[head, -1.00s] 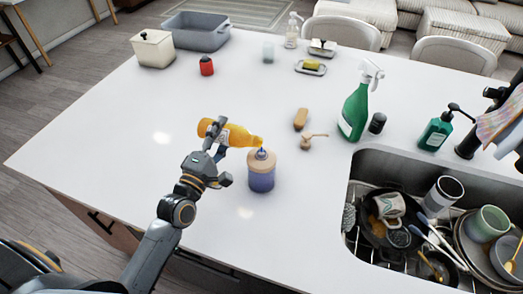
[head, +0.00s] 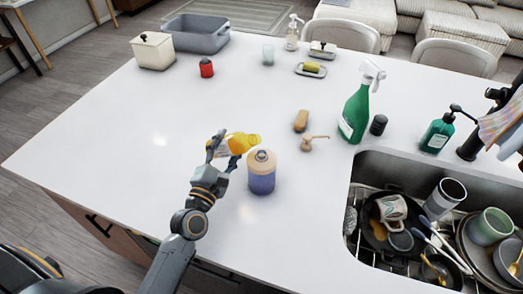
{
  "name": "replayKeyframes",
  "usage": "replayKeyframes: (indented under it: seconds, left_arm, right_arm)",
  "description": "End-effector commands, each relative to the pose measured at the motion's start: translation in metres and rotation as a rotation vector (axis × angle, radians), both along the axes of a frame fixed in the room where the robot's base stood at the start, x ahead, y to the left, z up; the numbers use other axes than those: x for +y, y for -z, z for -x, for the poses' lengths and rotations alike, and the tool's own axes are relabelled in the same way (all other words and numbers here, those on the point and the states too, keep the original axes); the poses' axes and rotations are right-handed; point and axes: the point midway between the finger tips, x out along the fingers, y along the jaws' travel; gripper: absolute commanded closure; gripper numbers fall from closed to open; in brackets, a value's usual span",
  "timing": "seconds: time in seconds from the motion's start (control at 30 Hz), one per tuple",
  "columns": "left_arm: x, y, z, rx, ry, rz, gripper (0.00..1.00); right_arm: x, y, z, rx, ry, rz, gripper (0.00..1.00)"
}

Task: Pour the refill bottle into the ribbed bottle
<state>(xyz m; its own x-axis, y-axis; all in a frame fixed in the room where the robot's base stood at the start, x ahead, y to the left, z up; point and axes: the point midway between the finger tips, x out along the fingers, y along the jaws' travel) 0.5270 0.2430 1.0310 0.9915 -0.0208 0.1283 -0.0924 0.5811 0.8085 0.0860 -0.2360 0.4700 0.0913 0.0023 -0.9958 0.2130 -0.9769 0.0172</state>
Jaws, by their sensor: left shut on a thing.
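The orange refill bottle (head: 241,143) is held in my left gripper (head: 221,147), which is shut on it. The bottle lies nearly level, with its mouth end to the right and slightly raised. The ribbed bottle (head: 262,172) stands upright on the counter just right of and below the gripper, beige above and blue-violet below, its top without a pump. The refill bottle's mouth end appears just behind and above the ribbed bottle's top. I cannot tell how much either bottle contains. No stream shows between them. My right gripper is out of view.
A tan pump head (head: 312,141) and a wooden brush (head: 301,121) lie right of the ribbed bottle. A green spray bottle (head: 356,110) stands farther right, near the sink (head: 365,165) full of dishes. The white counter (head: 120,150) is clear to the left.

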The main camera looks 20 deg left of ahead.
Motion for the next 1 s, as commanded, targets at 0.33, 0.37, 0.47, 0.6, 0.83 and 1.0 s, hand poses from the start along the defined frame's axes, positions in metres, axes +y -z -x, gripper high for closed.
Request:
replayKeyframes:
  seconds: [0.33,0.37,0.47,0.6,0.83,1.0]
  left_arm:
    - [-0.011,-0.031,0.001,0.023,-0.001,0.209,0.85]
    - [-0.012,-0.033,0.001,0.025,0.0,0.23,0.85]
    - [-0.014,-0.041,0.002,0.033,0.0,0.297,0.85]
    - [-0.011,-0.018,0.001,0.055,0.0,0.48,0.85]
    - [-0.009,-0.026,0.001,0.087,0.0,0.773,0.85]
    - [-0.01,-0.021,0.001,0.102,0.001,0.903,0.85]
  right_arm:
    - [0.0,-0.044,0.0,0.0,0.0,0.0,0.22]
    - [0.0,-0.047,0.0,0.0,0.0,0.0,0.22]
    - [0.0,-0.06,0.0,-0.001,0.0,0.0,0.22]
    - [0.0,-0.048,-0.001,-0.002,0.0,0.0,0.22]
    - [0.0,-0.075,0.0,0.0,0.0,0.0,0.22]
    - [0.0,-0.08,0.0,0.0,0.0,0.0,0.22]
